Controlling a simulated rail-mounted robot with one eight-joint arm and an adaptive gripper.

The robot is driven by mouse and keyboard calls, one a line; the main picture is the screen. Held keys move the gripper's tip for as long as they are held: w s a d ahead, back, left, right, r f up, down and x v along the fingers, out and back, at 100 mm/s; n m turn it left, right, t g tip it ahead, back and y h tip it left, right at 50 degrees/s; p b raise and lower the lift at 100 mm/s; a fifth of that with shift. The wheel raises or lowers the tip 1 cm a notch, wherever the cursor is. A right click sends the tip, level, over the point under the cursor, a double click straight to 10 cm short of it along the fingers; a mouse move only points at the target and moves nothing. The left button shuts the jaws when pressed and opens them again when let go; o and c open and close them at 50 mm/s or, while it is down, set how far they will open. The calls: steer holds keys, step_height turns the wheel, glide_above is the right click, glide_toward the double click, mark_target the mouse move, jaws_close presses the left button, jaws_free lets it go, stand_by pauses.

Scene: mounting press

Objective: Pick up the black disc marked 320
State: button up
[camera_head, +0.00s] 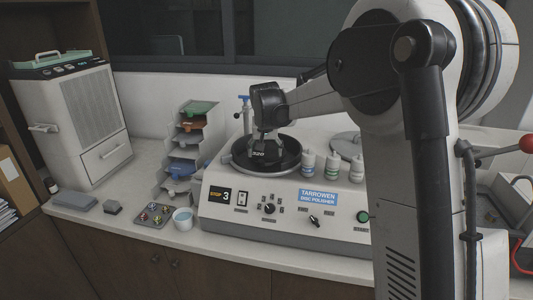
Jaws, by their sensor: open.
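The black disc marked 320 (285,163) lies in the round dark bowl (236,163) on top of the white disc polisher (290,231). Its white number shows near the middle of the disc. My gripper (259,148) is over the left part of the disc, pointing down, with its fingers close above or at the disc's surface. It is open. The picture is too small to tell whether the fingertips touch the disc, and the gripper covers part of the disc.
Several small bottles (308,163) stand right of the bowl, near a grey round lid (346,145). A tiered rack (190,138) stands to the left. A cup (183,219) and a tray of small parts (154,214) sit at the front left. A blue-handled tap (244,115) rises behind the bowl.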

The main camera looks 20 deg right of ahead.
mark_target(266, 160)
steer(key=shift+s+p+x, duration=0.2)
steer(key=shift+p+x, duration=0.15)
steer(key=shift+x, duration=1.95)
steer(key=shift+d, duration=0.15)
jaws_close()
